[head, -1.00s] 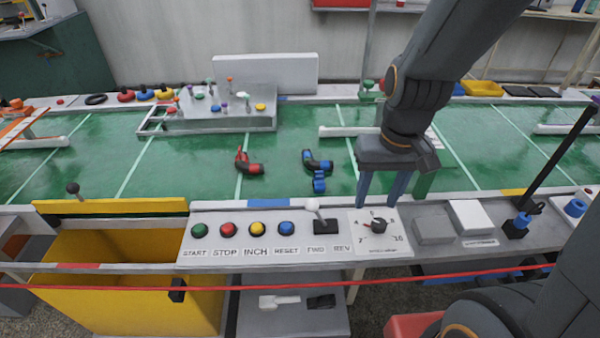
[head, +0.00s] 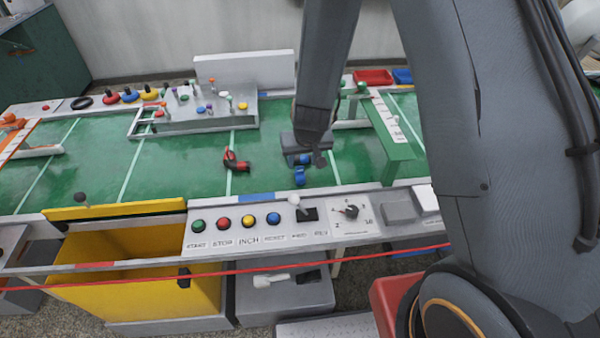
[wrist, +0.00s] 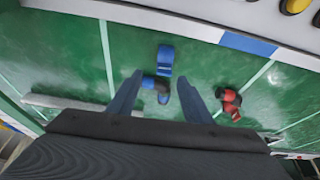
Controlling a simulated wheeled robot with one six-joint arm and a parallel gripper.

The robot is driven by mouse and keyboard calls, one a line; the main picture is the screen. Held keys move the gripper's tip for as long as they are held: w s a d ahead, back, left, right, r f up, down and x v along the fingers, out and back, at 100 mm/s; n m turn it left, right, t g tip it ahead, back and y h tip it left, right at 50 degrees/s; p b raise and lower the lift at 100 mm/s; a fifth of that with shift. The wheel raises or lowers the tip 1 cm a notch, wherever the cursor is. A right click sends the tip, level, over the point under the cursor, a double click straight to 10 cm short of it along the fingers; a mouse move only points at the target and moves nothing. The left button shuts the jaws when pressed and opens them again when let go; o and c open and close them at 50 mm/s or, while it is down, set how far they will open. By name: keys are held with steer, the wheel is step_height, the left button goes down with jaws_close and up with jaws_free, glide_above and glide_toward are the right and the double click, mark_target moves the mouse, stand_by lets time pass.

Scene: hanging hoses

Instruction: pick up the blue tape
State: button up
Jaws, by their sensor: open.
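A short blue piece that looks like the tape (head: 300,176) lies on the green belt, near its front edge. It also shows in the wrist view (wrist: 166,58), just past my fingertips. A blue-and-black bent piece (wrist: 160,86) lies right beside it and shows between my fingers. I cannot tell whether the two touch. My gripper (wrist: 160,74) is open and empty, pointing down above these pieces. In the head view my gripper (head: 302,150) partly covers the bent piece, and its fingers are hard to make out.
A red-and-black bent piece (head: 236,161) lies to the left on the belt. A control panel (head: 280,228) with buttons and a red cord run along the front. A yellow bin (head: 130,255) stands at front left. A green bridge (head: 392,130) with a white top stands to the right.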

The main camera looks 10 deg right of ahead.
mark_target(300, 167)
steer(key=x, duration=0.2)
steer(key=p+x, duration=0.1)
steer(key=shift+s+a+f, duration=0.1)
steer(key=shift+a+f, duration=0.2)
steer(key=shift+x, duration=0.8)
steer(key=shift+r, duration=0.1)
steer(key=c, duration=1.1)
